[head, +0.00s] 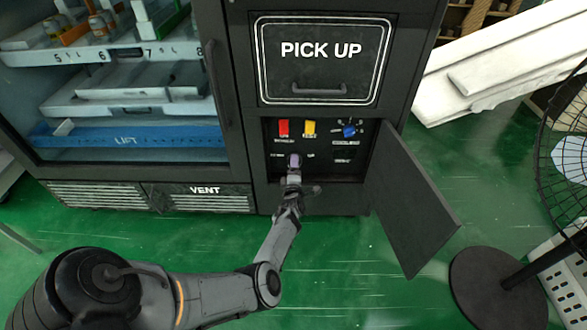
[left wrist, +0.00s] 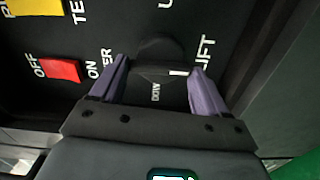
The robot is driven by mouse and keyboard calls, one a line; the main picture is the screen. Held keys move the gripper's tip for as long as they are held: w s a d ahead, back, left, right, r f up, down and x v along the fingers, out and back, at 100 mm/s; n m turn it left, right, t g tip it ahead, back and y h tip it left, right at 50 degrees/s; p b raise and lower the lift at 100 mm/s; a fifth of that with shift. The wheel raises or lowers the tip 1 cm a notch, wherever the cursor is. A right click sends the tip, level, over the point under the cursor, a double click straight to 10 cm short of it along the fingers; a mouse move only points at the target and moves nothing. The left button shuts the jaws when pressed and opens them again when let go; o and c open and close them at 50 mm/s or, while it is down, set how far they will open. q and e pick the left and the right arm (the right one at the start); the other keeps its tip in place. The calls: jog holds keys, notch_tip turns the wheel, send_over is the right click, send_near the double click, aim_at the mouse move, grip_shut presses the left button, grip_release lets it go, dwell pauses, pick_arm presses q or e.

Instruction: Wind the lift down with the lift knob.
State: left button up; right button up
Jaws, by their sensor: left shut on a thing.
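My left gripper (head: 294,160) reaches into the open control panel below the PICK UP door. In the left wrist view its two purple fingers (left wrist: 160,75) are shut on the black lift knob (left wrist: 160,52), one on each side, beside the words LIFT and DOWN. In the head view the gripper hides the knob. The blue lift (head: 175,139), marked LIFT, shows low behind the glass of the machine, below the white shelves. My right gripper is not in view.
The panel also holds a red switch (head: 283,128), a yellow switch (head: 309,127) and a blue knob (head: 349,131). The panel door (head: 415,205) stands open to the right. A round dark stand base (head: 490,290) is on the green floor at lower right.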

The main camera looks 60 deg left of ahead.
pick_arm(q)
jog(key=shift+n, duration=0.6)
jog(key=o, duration=1)
jog(key=shift+o, duration=0.2)
jog(key=p+v, duration=0.6)
jog(key=v, duration=0.4)
jog(key=shift+s+d, duration=0.2)
jog(key=shift+d, duration=0.15)
